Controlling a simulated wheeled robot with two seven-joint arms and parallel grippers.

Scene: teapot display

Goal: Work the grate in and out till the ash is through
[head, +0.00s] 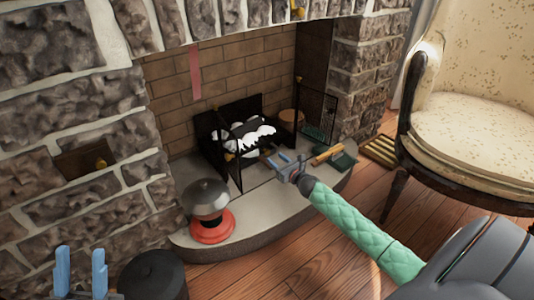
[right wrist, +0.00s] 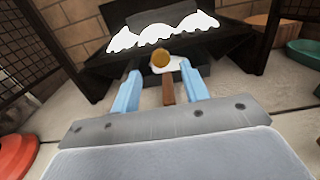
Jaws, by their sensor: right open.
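The dark grate (head: 222,160) stands in the fireplace with a heap of white ash (head: 245,136) on it. The ash also shows in the right wrist view (right wrist: 165,30). A round brass knob (right wrist: 160,60) is at the grate's front, just beyond and between my right fingertips. My right gripper (head: 279,159) is open and empty in front of the grate; its blue fingers show in the right wrist view (right wrist: 162,72). A brown strip (right wrist: 168,90) lies between the fingers; what it belongs to is unclear. My left gripper (head: 80,268) is open at the lower left, far from the grate.
A metal-domed pot on a red base (head: 209,232) stands on the hearth's left front. A wooden-handled brush and green pan (head: 340,158) lie to the right. A mesh screen (head: 317,105) stands by the right wall. A cream armchair (head: 470,110) is at right. A dark round container (head: 153,275) is at lower left.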

